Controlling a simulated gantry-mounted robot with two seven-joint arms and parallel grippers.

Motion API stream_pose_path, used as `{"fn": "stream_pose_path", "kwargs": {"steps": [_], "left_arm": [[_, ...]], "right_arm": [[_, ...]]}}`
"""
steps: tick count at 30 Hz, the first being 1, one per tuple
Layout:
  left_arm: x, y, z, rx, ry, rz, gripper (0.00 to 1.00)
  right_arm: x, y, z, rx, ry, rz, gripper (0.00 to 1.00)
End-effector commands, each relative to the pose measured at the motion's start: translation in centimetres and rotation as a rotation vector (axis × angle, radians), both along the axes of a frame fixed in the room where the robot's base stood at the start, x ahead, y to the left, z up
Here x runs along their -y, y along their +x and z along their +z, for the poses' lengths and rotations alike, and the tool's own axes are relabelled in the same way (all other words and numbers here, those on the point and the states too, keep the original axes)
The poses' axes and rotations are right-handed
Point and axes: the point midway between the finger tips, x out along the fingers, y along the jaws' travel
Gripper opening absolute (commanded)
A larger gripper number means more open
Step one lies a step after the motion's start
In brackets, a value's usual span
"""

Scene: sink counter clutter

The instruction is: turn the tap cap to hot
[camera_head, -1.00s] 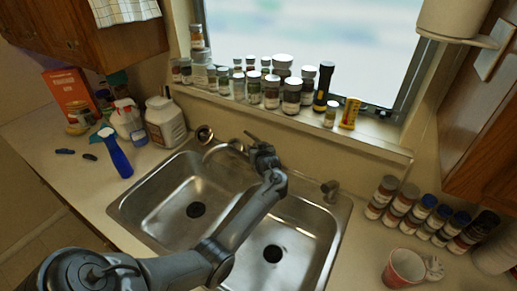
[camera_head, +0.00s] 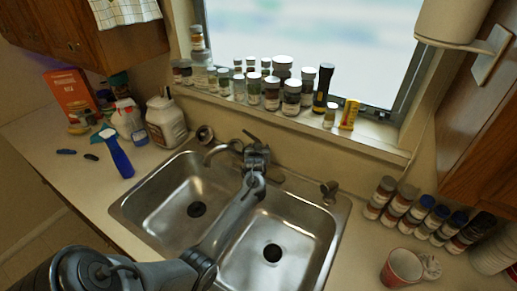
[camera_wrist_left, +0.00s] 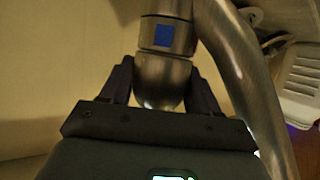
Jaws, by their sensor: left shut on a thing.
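The metal tap stands behind the double sink, its curved spout (camera_head: 217,151) reaching left over the left basin. A thin dark lever (camera_head: 250,136) shows above my left gripper (camera_head: 257,153), which is at the tap body and hides most of it. In the left wrist view, the tap cap (camera_wrist_left: 162,82) is a rounded metal piece between the two dark fingers of my left gripper (camera_wrist_left: 163,90), which is shut on it. A blue square mark (camera_wrist_left: 162,36) faces the camera on the metal band just beyond. My right gripper is not in view.
The steel sink (camera_head: 155,207) lies below my arm. Several jars (camera_head: 271,92) line the window sill behind the tap.

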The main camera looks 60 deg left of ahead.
Motion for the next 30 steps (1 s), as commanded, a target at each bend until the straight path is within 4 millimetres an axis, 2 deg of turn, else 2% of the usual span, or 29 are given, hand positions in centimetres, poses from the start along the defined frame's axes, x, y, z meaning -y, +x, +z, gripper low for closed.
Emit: {"fn": "stream_pose_path", "kwargs": {"steps": [4,5,6,15,20,30], "left_arm": [[0.1,0.0,0.0,0.000,0.000,-0.001,0.31],[0.0,0.1,0.0,-0.001,0.001,0.000,0.63],[0.0,0.1,0.0,0.000,0.000,0.000,0.67],[0.1,0.0,0.0,0.001,0.000,0.001,0.67],[0.7,-0.4,0.3,0.001,0.000,0.001,0.67],[4.5,-3.1,2.2,0.003,0.000,-0.001,0.67]], "right_arm": [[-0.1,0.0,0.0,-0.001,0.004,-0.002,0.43],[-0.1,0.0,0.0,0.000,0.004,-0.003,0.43],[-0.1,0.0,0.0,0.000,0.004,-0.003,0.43],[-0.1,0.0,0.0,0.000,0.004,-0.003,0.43],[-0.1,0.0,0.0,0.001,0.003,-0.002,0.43],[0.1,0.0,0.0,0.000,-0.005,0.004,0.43]]}}
